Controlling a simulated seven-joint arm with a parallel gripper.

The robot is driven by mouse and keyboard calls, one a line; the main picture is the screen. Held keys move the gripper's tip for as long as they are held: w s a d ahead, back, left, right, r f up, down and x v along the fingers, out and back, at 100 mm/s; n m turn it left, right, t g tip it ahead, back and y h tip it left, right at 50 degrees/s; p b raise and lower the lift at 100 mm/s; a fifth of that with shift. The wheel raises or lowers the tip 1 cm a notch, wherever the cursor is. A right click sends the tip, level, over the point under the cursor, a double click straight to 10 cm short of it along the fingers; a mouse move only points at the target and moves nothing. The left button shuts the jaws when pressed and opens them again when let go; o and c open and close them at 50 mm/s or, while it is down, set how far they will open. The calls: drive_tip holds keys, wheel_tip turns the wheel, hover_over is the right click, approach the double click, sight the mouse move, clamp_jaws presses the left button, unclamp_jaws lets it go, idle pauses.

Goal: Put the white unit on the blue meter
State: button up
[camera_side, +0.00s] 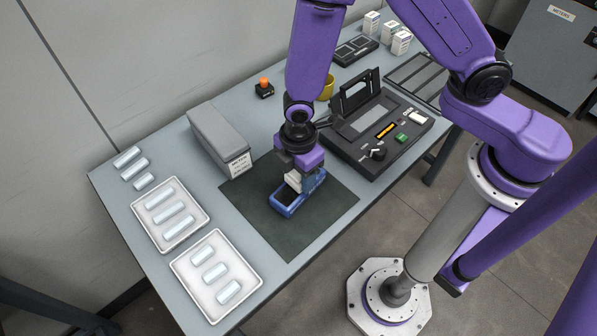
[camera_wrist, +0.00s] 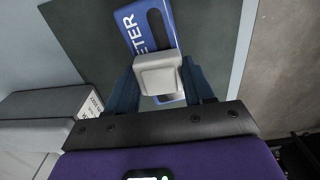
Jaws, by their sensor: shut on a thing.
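The blue meter (camera_side: 284,203) lies on the dark green mat in the side view, and its lettering "METER" shows in the wrist view (camera_wrist: 133,32). The white unit (camera_side: 293,180) is a small pale block at the meter's upper part; it shows larger in the wrist view (camera_wrist: 158,75). My gripper (camera_side: 296,182) points down over the meter and is shut on the white unit, with its dark blue fingers (camera_wrist: 160,88) on both sides of it. The unit covers part of the meter in the wrist view. I cannot tell whether the unit touches the meter.
The dark green mat (camera_side: 248,222) has free room around the meter. A grey box (camera_side: 216,138) stands to its left, and a black splicer with a raised lid (camera_side: 352,140) to its right. Two white trays with pale cylinders (camera_side: 147,220) (camera_side: 190,290) lie at the left.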

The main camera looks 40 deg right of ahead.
drive_tip(key=shift+f, duration=0.25)
drive_tip(key=o, duration=1)
drive_tip(key=shift+o, duration=0.2)
wheel_tip(320, 180, up, 12)
drive_tip(key=s+d+r+m, duration=0.2)
drive_tip(key=s+d+r, duration=0.3)
drive_tip(key=s+d, duration=0.2)
drive_tip(key=s+d+r+m, duration=0.3)
drive_tip(key=s+d+r, duration=0.2)
drive_tip(key=s+d, duration=0.3)
drive_tip(key=d, duration=0.2)
drive_tip(key=shift+d, duration=0.35)
